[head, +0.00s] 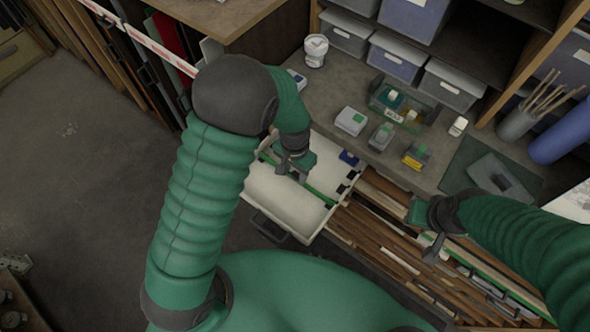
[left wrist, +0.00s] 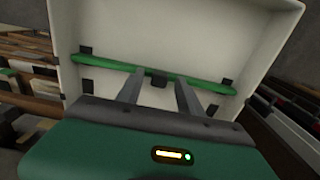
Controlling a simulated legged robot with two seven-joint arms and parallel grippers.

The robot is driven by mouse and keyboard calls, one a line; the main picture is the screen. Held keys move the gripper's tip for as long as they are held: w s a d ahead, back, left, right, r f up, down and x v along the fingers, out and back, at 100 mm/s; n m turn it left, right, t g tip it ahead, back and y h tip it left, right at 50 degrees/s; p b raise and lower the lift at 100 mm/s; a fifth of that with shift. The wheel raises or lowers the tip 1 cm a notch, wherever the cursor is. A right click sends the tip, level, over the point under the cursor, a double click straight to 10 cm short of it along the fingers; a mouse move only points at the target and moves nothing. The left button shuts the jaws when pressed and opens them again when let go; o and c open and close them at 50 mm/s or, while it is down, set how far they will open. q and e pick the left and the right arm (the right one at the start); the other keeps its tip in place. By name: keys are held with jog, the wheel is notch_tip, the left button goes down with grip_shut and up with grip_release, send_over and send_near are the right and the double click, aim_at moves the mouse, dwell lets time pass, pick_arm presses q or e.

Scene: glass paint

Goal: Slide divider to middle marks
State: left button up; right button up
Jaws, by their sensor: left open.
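A white drawer tray (head: 266,192) stands pulled out below the bench, with small black marks on its side walls. A green divider (head: 320,196) spans it from side to side; it also shows in the left wrist view (left wrist: 110,64), with black marks near both ends. A small black block (left wrist: 158,84) sits at the divider's middle. My left gripper (head: 293,172) is over the tray. In the left wrist view its open fingers (left wrist: 158,78) point at the divider, one on each side of the block; contact cannot be told. My right gripper (head: 430,243) hangs over wooden strips, its jaw state unclear.
The bench (head: 335,88) carries a white tub (head: 316,50), several small boxes and a green bin (head: 400,108). Wooden strips (head: 385,240) fill the space right of the tray. Upright boards stand at the left. The floor (head: 85,190) there is clear.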

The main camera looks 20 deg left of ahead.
pick_arm(q)
jog(key=shift+c, duration=0.4)
jog(key=shift+w+d, duration=0.1)
grip_shut()
dwell(0.8)
